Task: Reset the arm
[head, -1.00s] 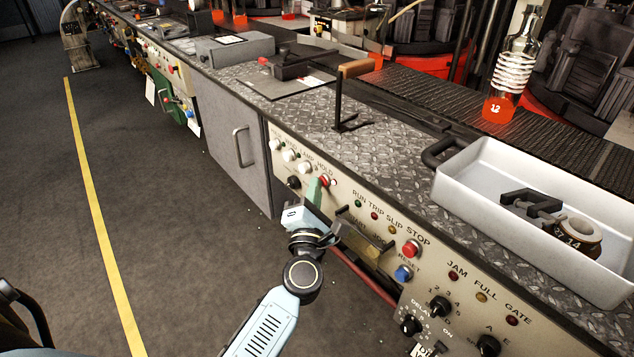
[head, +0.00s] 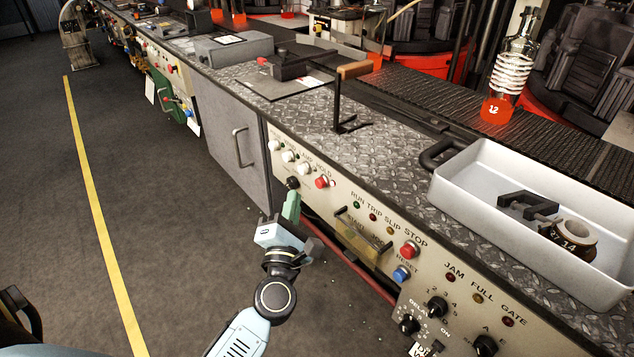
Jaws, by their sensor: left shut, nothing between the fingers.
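My left arm comes in from the bottom of the head view. Its gripper (head: 291,206) has green fingers, is shut and empty, and is just in front of the beige control panel (head: 333,200). The fingertips are close below a black knob (head: 292,183) on the panel; I cannot tell whether they touch it. A red button (head: 321,183) is to the right of the fingers and clear of them. My right gripper is not in view.
A red STOP button (head: 409,250) and a blue RESET button (head: 401,274) are further right on the panel. A white tray (head: 455,196) stands on the diamond-plate bench top (head: 395,165). The dark floor (head: 150,220) at left, with a yellow line (head: 95,200), is clear.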

